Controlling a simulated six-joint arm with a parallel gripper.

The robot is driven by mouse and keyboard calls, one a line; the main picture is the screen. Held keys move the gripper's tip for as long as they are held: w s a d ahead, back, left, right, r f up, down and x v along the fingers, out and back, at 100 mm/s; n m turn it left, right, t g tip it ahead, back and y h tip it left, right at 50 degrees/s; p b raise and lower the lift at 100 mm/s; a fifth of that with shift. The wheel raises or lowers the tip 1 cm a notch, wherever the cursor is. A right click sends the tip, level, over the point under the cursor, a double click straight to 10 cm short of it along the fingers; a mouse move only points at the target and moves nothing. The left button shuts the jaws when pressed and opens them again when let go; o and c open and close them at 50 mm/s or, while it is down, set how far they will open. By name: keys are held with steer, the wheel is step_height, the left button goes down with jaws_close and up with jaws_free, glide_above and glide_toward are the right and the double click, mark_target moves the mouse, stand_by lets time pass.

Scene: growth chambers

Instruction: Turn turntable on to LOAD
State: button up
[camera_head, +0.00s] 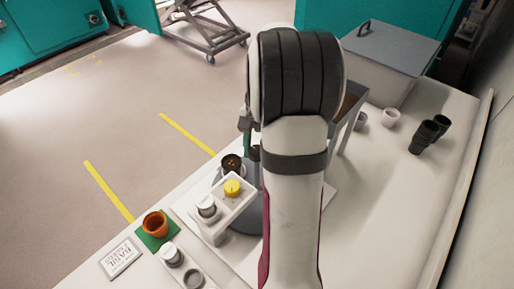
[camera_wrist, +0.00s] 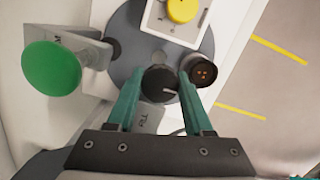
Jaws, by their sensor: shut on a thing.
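In the wrist view, a grey round turntable (camera_wrist: 122,62) lies under my gripper (camera_wrist: 160,78). Its grey edge also shows beside my arm in the head view (camera_head: 252,212). The two teal fingers are shut on a dark round knob (camera_wrist: 158,80) with a short white line on its top. A plate marked FILL (camera_wrist: 144,120) shows between the fingers; I cannot read a LOAD mark. A dark pot with brown contents (camera_wrist: 204,72) stands right of the knob; it also shows in the head view (camera_head: 232,162). My arm hides most of the turntable in the head view.
A large green round knob (camera_wrist: 51,67) stands left of my gripper. A white box with a yellow dial (camera_head: 232,187) stands close by. An orange pot (camera_head: 155,223) sits at the front left.

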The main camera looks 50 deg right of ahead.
steer(key=o, duration=0.8)
steer(key=shift+o, duration=0.2)
steer(key=shift+r, duration=3.5)
steer(key=s+a+r+n, duration=0.1)
steer(key=a+r+n, duration=0.15)
steer(key=a, duration=1.05)
steer(key=s+a+f+n, duration=0.4)
steer(key=s+a+n, duration=0.2)
steer(key=s+a, duration=0.5)
steer(key=a, duration=0.3)
steer(key=shift+a+n, duration=0.3)
steer(key=shift+n, duration=0.05)
